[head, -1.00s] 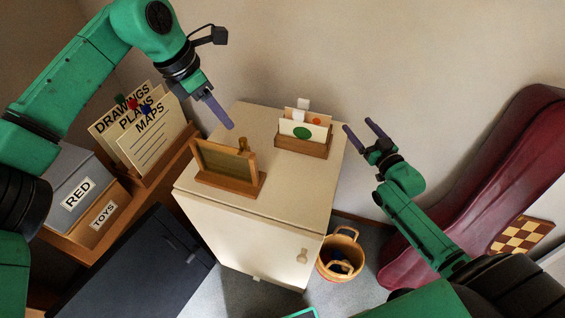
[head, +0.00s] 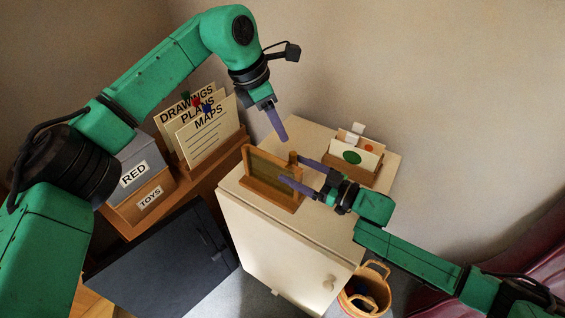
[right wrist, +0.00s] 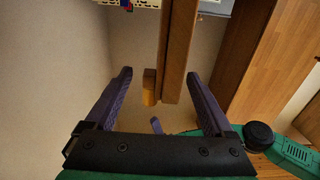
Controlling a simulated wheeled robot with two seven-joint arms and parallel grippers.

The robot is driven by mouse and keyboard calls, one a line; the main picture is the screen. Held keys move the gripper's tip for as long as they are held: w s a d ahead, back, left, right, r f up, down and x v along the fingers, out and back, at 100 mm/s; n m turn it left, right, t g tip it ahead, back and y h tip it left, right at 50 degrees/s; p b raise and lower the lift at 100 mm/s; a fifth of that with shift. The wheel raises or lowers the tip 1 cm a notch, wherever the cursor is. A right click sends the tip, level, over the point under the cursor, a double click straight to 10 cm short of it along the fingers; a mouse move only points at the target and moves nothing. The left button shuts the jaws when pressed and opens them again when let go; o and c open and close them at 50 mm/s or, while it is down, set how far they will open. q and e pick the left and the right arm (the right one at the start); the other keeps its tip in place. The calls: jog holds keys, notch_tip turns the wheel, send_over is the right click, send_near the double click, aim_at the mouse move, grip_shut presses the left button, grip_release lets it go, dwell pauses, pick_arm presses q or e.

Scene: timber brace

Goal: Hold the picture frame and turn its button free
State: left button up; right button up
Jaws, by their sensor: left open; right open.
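The picture frame (head: 262,168) stands upright in a wooden stand on the cream cabinet top. Its button (head: 292,158), a small wooden piece, is at its upper right end. My right gripper (head: 292,170) is open, its fingers reaching towards that end and overlapping it in the head view. In the right wrist view the frame (right wrist: 179,50) is seen edge-on, with the button (right wrist: 150,88) on its left side; both lie between the spread fingers, with gaps either side. My left gripper (head: 284,138) points down above and behind the frame, apart from it; only one finger shows clearly.
A card holder (head: 352,170) stands at the back right of the cabinet (head: 290,235). A shelf at left holds labelled folders (head: 205,125) and a box marked RED (head: 135,172). A basket (head: 365,290) stands on the floor at right.

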aim_at(278, 161)
jog(key=x, duration=0.6)
